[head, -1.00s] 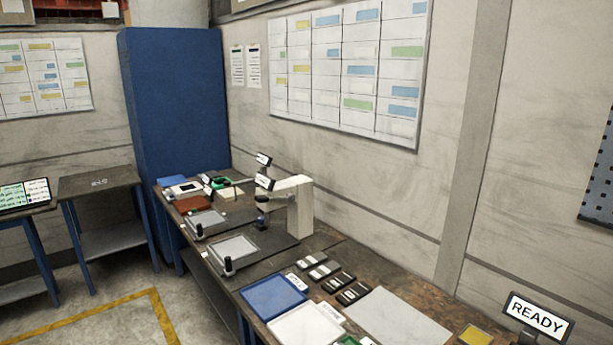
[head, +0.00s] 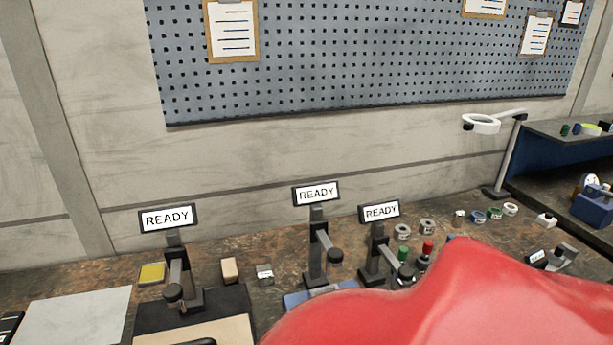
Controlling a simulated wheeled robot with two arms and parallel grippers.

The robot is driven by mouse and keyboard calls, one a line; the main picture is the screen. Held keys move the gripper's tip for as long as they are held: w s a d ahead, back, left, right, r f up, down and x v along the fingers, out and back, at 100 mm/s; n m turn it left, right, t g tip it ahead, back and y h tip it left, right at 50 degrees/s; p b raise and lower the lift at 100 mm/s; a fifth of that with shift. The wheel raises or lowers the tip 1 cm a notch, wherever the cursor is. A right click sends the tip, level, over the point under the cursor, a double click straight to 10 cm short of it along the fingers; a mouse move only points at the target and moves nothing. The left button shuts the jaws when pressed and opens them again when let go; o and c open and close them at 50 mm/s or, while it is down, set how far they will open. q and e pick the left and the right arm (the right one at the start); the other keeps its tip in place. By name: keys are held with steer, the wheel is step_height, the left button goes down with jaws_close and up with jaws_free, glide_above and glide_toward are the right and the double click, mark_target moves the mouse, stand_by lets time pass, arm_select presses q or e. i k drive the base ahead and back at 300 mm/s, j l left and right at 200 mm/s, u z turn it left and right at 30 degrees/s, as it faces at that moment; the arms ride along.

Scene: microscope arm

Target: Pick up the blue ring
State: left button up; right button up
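A small ring with a blue side (head: 478,216) lies on the bench toward the right, in front of the wall. It stands at the left of a short row with a green ring (head: 494,213) and a pale grey ring (head: 511,209). Neither of my grippers shows in the head view. A large red surface very close to the camera covers the lower right and hides the bench there; I cannot tell what it is.
Several stands with READY signs, such as the left one (head: 168,217), rise from the bench (head: 85,272). Two grey rings (head: 402,231) (head: 427,226) lie near green- and red-topped items. A ring lamp (head: 481,124) on a post overhangs the right side. A shelf unit (head: 560,165) stands far right.

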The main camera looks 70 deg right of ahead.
mark_target(478, 217)
steer(key=z, duration=2)
steer(key=i+l+z, duration=0.1)
steer(key=l+z, duration=0.2)
steer(key=i+l+z, duration=0.15)
steer(key=l+z, duration=0.15)
steer(key=l, duration=0.15)
steer(key=i+l+z, duration=0.15)
steer(key=l+z, duration=0.15)
steer(key=i+l+z, duration=0.3)
steer(key=i+l, duration=0.15)
steer(key=l, duration=0.2)
steer(key=l+u, duration=0.1)
steer(key=u, duration=0.45)
steer(key=l+u, duration=0.45)
steer(key=l, duration=0.35)
steer(key=l+u, duration=0.4)
steer(key=l, duration=0.4)
steer(key=k+l, duration=0.1)
steer(key=l, duration=1.05)
steer(key=k+l+u, duration=0.1)
steer(key=l, duration=0.5)
steer(key=k, duration=0.05)
